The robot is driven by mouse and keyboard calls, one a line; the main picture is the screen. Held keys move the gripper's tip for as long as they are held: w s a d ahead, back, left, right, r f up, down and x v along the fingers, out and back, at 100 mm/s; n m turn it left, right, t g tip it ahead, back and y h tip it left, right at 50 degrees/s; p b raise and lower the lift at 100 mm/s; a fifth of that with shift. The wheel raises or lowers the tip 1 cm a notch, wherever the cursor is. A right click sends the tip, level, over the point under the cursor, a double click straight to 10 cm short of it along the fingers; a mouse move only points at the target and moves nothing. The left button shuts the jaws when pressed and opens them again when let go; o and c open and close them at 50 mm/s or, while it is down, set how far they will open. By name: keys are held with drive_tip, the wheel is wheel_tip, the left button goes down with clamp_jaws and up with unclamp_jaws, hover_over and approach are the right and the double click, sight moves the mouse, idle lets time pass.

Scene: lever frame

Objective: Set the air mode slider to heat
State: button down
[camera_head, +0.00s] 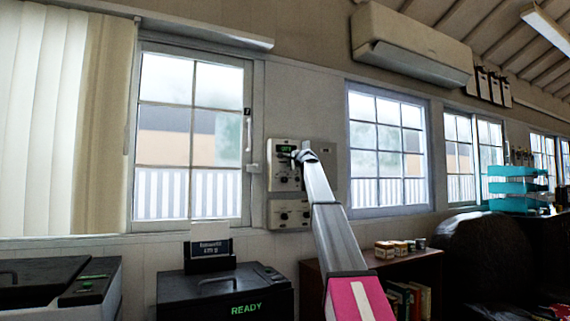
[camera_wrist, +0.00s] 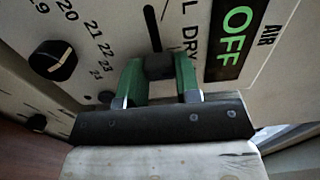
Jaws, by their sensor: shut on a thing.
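The control panel (camera_head: 281,180) is a pale plate on the wall between two windows. In the wrist view its air display (camera_wrist: 235,38) reads OFF in green. A straight dark slider slot (camera_wrist: 152,25) runs beside printed labels, of which "L DRY" shows; no heat label is readable. My gripper (camera_head: 299,157) is at the panel's right side. In the wrist view its green fingers are shut on the dark slider knob (camera_wrist: 160,67), with the slot showing above it. The rest of the slot is hidden by the knob and gripper.
A round black dial (camera_wrist: 53,61) with numbers is left of the fingers. A second panel (camera_head: 289,215) is below the first. A black machine marked READY (camera_head: 225,292) stands below, and a low shelf (camera_head: 410,268) is at right.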

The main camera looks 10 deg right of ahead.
drive_tip(key=shift+w+d, duration=0.15)
drive_tip(key=shift+d, duration=0.35)
drive_tip(key=shift+w+d, duration=0.15)
drive_tip(key=shift+d, duration=0.35)
drive_tip(key=c, duration=0.8)
unclamp_jaws()
drive_tip(key=shift+d, duration=0.15)
drive_tip(key=v, duration=1)
drive_tip(key=shift+s, duration=0.4)
drive_tip(key=shift+d, duration=0.1)
